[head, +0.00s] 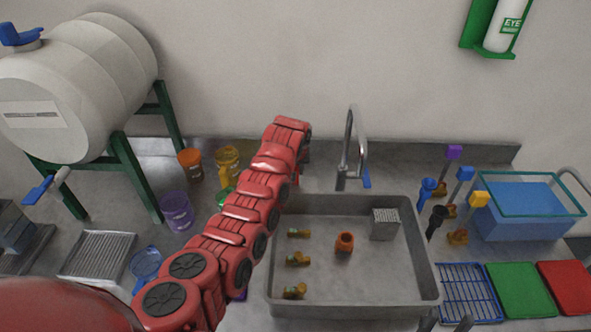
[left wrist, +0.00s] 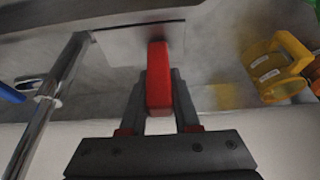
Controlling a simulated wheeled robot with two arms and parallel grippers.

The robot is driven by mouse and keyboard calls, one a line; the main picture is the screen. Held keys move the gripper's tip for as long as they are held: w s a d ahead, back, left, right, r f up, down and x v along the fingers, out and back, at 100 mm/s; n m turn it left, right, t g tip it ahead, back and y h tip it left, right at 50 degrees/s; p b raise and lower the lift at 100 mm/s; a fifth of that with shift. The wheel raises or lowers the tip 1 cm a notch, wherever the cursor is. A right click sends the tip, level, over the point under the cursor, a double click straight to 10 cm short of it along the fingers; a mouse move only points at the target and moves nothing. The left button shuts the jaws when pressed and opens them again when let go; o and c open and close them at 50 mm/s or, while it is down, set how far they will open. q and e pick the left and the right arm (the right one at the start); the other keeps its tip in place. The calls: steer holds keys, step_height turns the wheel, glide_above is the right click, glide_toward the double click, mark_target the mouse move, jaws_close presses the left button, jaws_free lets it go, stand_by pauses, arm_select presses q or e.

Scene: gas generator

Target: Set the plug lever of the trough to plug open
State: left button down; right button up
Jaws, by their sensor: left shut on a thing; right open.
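The trough is a grey sink basin (head: 345,289) right of centre in the head view. In the left wrist view, a red lever (left wrist: 158,62) stands between the fingers of my left gripper (left wrist: 160,92), which is shut on it. A pale plate (left wrist: 205,42) lies by the lever. My right gripper (head: 447,322) shows only partly at the bottom edge, fingers apart and empty, by the basin's front right corner.
The tap (head: 348,150) stands behind the basin; its metal pipe (left wrist: 48,95) is left of my left gripper in the wrist view. A yellow jug (head: 227,163) is left of my arm. Small parts lie in the basin.

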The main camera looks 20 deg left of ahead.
stand_by(0.5)
arm_select(q)
steer(key=y+b, duration=0.1)
steer(key=b, duration=0.1)
steer(key=d+y+b, duration=0.1)
steer(key=b, duration=0.2)
steer(key=shift+w+f, duration=0.2)
steer(key=shift+f, duration=0.15)
steer(key=shift+d+r+m+g+y+b, duration=0.1)
steer(key=shift+r+m+g+y+b, duration=0.15)
steer(key=shift+b, duration=0.3)
steer(key=c, duration=0.6)
jaws_free()
steer(key=shift+c, duration=0.2)
steer(key=shift+r, duration=0.15)
